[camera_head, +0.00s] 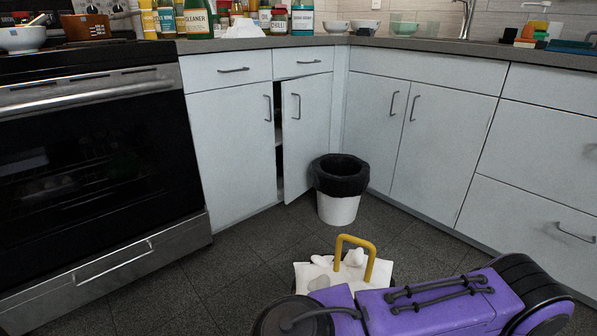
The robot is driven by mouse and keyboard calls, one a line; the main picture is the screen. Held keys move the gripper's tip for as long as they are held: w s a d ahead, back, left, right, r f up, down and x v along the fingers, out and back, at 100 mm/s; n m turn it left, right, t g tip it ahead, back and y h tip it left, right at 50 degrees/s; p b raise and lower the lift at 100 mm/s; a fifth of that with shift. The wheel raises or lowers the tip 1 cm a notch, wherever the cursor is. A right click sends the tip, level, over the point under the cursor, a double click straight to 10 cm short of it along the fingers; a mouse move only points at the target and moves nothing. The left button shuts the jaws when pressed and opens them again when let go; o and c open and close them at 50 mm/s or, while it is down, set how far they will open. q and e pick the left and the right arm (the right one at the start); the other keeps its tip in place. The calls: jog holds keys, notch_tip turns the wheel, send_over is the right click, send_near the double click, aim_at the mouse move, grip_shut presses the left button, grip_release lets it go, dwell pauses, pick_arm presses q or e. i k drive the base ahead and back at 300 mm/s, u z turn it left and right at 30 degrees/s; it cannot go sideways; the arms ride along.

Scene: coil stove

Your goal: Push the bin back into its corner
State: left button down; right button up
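The bin (338,208) is a white bucket with a black liner folded over its rim. It stands upright on the dark tiled floor, close to the inner corner where the two runs of light cabinets meet. A cabinet door (312,115) beside it is ajar, and its lower free end is behind and left of the bin. I cannot tell whether bin and door touch. Purple links of my own arm cross the lower right, well in front of the bin.
An oven (95,150) stands left. Bottles (198,20) and bowls (366,26) line the counter (255,43). Floor (240,260) left of the bin is clear.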

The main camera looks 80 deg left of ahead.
aim_at(333, 211)
jog(key=k, duration=0.65)
jog(key=z, duration=1.75)
jog(key=k, duration=1.1)
jog(key=u, duration=2.9)
jog(key=i, duration=1)
jog(key=z, duration=0.15)
